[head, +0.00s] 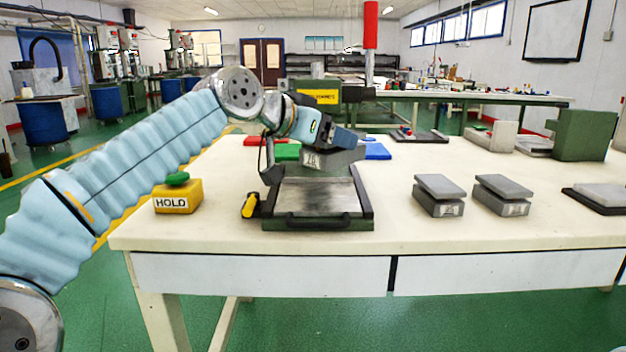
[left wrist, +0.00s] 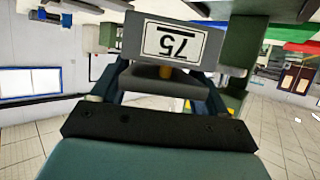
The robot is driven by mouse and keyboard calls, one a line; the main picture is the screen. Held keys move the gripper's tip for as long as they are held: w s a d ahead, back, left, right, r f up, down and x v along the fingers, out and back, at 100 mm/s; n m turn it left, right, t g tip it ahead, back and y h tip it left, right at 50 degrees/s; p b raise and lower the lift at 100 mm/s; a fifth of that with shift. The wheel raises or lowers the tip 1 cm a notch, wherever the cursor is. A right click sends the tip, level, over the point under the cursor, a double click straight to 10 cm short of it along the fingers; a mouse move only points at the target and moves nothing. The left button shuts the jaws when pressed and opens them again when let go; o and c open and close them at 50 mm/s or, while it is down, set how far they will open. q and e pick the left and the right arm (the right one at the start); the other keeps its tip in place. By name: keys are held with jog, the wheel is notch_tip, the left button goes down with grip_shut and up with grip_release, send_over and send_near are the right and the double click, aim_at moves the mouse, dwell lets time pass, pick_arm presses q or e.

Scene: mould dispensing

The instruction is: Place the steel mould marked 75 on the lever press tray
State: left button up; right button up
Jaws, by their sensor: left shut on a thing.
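The grey steel mould (head: 314,161) is held by my left gripper (head: 343,137), which is shut on it. Its label reads 75 and shows upside down in the left wrist view (left wrist: 172,42). The lever press tray (head: 318,221) is a dark, flat plate with a raised rim and a front handle, near the table's front edge. The mould appears over the tray's back end, under the green press head (head: 300,92). I cannot tell whether it touches the tray. My right gripper is not in view.
A yellow HOLD box (head: 178,197) with a green button stands left of the press. A yellow-handled lever (head: 250,206) is at the tray's left side. Two grey moulds (head: 439,196) (head: 502,194) stand to the right. Red, green and blue (head: 376,151) pads lie behind.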

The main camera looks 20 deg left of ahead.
pick_arm(q)
jog(key=a+f, duration=0.1)
jog(key=w+a+f+b, duration=0.1)
jog(key=f, duration=0.1)
jog(key=shift+w+a+f, duration=0.1)
jog(key=shift+a+f, duration=0.2)
jog(key=f, duration=0.1)
jog(key=f+b, duration=0.1)
jog(key=f, duration=0.2)
jog(key=shift+w+a, duration=0.15)
jog(key=shift+a, duration=0.15)
jog(key=shift+r, duration=0.15)
jog(key=o, duration=1.1)
jog(key=shift+f, duration=0.25)
jog(key=o, duration=0.4)
jog(key=shift+r, duration=0.1)
jog(key=shift+r, duration=0.15)
jog(key=b+v, duration=0.1)
jog(key=v, duration=1.1)
